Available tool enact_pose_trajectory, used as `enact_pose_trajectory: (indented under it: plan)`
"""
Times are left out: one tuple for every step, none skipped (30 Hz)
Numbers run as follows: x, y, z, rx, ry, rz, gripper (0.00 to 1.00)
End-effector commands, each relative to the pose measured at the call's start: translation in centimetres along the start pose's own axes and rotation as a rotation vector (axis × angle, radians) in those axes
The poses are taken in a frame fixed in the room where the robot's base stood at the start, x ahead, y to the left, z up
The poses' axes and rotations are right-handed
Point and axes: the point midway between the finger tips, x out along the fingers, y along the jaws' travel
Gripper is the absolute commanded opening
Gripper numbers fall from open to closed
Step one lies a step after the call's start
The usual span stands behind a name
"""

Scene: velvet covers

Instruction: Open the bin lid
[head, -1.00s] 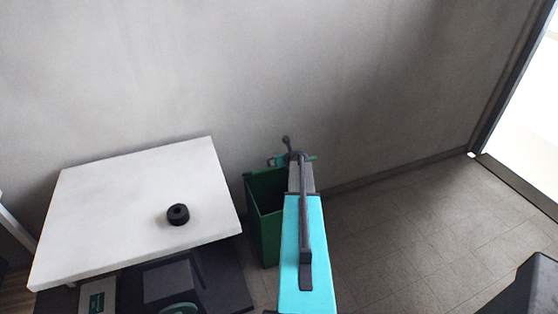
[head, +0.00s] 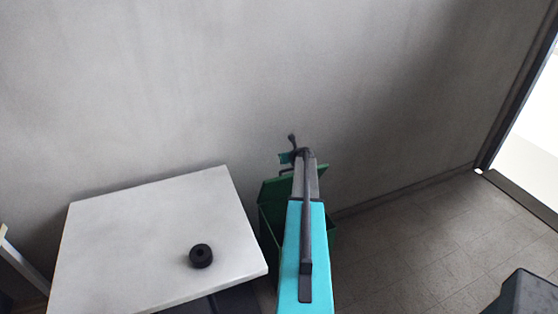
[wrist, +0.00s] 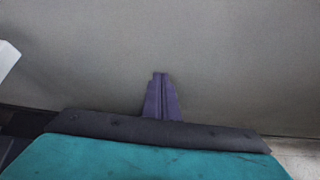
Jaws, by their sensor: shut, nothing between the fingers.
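The white table (head: 150,240) is close to the bin's left, with a black ring-shaped object (head: 201,256) on it. The grey wall (head: 180,80) is just behind. Tiled floor (head: 420,240) is free to the right. A dark object (head: 525,293) is at the lower right.

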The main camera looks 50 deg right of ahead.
Motion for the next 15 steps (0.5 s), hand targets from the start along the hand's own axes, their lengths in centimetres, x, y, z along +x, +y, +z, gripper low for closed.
enact_pose_trajectory:
  plan:
    - [0.4,-0.3,0.3,0.0,0.0,0.0,0.0]
    - [0.4,-0.3,0.4,0.0,0.0,0.0,0.0]
    - [0.5,-0.2,0.4,0.0,0.0,0.001,0.0]
    - [0.5,-0.1,0.4,-0.001,0.0,0.001,0.0]
    - [0.5,0.0,0.4,-0.001,0.0,0.002,0.0]
    - [0.5,0.1,0.4,-0.002,0.0,0.004,0.0]
    - [0.6,0.3,0.5,-0.003,0.0,0.005,0.0]
    - [0.6,0.4,0.5,-0.004,0.0,0.006,0.0]
    - [0.6,0.6,0.5,-0.005,0.0,0.007,0.0]
    - [0.7,0.7,0.6,-0.006,0.0,0.008,0.0]
    - [0.7,0.8,0.6,-0.006,0.0,0.009,0.0]
    - [0.7,0.9,0.6,-0.007,0.0,0.01,0.0]
    - [0.7,1.0,0.6,-0.008,0.0,0.011,0.0]
    - [0.8,1.1,0.6,-0.008,0.0,0.011,0.0]
    - [0.8,1.1,0.6,-0.008,0.0,0.012,0.0]
